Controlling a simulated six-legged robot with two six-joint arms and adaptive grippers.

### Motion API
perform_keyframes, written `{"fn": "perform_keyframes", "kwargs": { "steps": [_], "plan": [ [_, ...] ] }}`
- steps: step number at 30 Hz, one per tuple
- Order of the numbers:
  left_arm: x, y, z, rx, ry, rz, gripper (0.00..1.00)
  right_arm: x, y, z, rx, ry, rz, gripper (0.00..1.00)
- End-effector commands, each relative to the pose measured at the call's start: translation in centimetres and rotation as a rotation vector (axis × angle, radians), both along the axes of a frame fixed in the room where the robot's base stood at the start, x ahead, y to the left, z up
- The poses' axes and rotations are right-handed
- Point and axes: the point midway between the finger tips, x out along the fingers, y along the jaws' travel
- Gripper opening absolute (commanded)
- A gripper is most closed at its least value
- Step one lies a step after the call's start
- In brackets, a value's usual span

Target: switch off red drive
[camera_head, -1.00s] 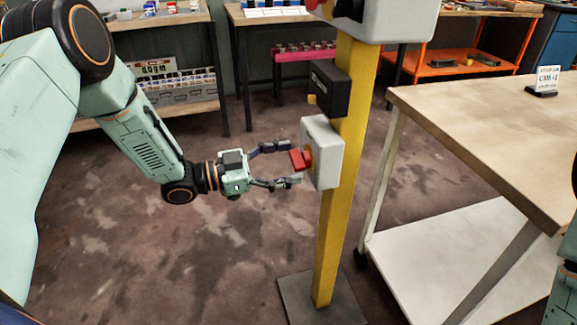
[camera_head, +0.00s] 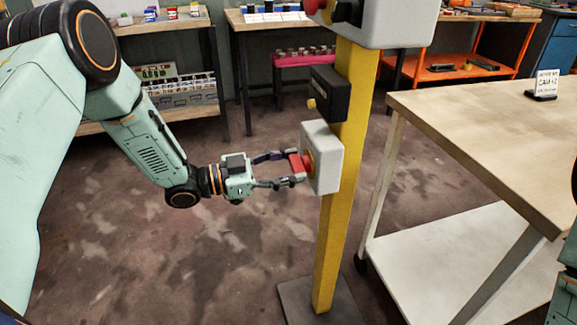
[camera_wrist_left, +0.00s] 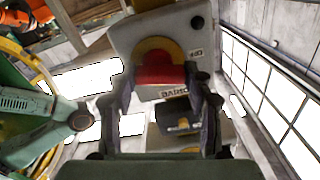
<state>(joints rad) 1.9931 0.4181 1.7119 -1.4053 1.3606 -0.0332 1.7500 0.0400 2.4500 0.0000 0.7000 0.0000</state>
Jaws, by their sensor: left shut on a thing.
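The red switch handle (camera_head: 297,163) sticks out from a grey box (camera_head: 325,158) on a yellow post (camera_head: 333,240). My left gripper (camera_head: 299,168) is shut on the red handle, one finger on each side of it. In the left wrist view the red handle (camera_wrist_left: 160,70) sits in front of a yellow disc (camera_wrist_left: 158,47) on the grey box (camera_wrist_left: 185,25), between the two fingers. Lettering reading "DRIVE" shows on the box, upside down. My right gripper is not in view.
A smaller black box (camera_head: 330,93) is fixed to the post above the grey box, and a larger grey box (camera_head: 390,22) is at the top. A wooden-topped table (camera_head: 490,130) stands to the right with a small sign (camera_head: 545,84). Shelves stand behind; the floor at left is clear.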

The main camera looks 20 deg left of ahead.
Motion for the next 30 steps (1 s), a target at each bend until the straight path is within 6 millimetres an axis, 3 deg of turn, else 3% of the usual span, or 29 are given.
{"fn": "perform_keyframes", "kwargs": {
  "steps": [13, 26, 27, 30],
  "plan": [
    [0.0, 0.0, 0.1, -0.117, 0.177, 0.001, 0.19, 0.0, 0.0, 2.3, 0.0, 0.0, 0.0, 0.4],
    [0.0, 0.0, -0.1, -0.149, 0.22, 0.0, 0.19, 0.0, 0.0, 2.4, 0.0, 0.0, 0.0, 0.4],
    [0.0, 0.0, -0.1, -0.148, 0.22, 0.0, 0.54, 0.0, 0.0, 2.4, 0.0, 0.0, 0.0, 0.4],
    [0.0, 0.0, -0.1, -0.148, 0.22, 0.0, 0.62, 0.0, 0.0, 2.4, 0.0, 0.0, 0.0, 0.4]
  ]
}}
